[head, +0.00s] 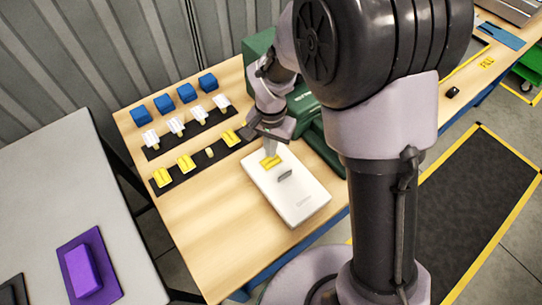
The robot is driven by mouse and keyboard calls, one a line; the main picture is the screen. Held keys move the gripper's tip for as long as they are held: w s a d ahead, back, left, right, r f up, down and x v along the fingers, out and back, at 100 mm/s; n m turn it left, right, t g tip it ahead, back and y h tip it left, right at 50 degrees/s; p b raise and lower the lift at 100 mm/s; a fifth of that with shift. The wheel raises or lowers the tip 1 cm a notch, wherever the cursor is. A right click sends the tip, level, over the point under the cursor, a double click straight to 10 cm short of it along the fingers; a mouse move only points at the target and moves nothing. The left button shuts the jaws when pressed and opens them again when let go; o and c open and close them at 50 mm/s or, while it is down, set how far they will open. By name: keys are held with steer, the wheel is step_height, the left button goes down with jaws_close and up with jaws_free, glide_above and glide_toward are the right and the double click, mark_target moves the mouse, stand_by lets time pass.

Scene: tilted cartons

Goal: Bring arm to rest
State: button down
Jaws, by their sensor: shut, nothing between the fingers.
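My gripper (270,150) points down over the far part of a white box-like block (306,203) on the wooden table. Its fingers are together, with nothing seen between them. A yellow piece (271,162) lies on the block just below the fingertips; I cannot tell whether they touch it. A small grey piece (285,175) is beside it, nearer the block's middle. My arm reaches in from the right and hides part of the table.
Blue blocks (186,93), white pieces (176,125) and yellow pieces (163,178) stand in rows, some on black strips. A green case (322,140) is beside my arm. A grey table (40,190) holds a purple block (82,270). The wooden table's front left is clear.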

steer(key=shift+r+p, duration=0.85)
steer(key=shift+r, duration=0.75)
steer(key=s+d+r+t+y, duration=0.1)
steer(key=s+d+r, duration=0.2)
steer(key=r, duration=0.4)
steer(key=s+d+r+t, duration=0.2)
steer(key=r, duration=0.5)
steer(key=s+d+r+t, duration=0.1)
steer(key=s+r, duration=0.2)
steer(key=s, duration=0.3)
steer(key=s+d+r+t+y, duration=0.1)
steer(key=s+d+r, duration=0.1)
steer(key=s, duration=0.4)
steer(key=shift+s+d+r+n+t, duration=0.15)
steer(key=shift+d+r+n+t, duration=0.2)
steer(key=shift+r, duration=0.55)
steer(key=shift+a, duration=0.1)
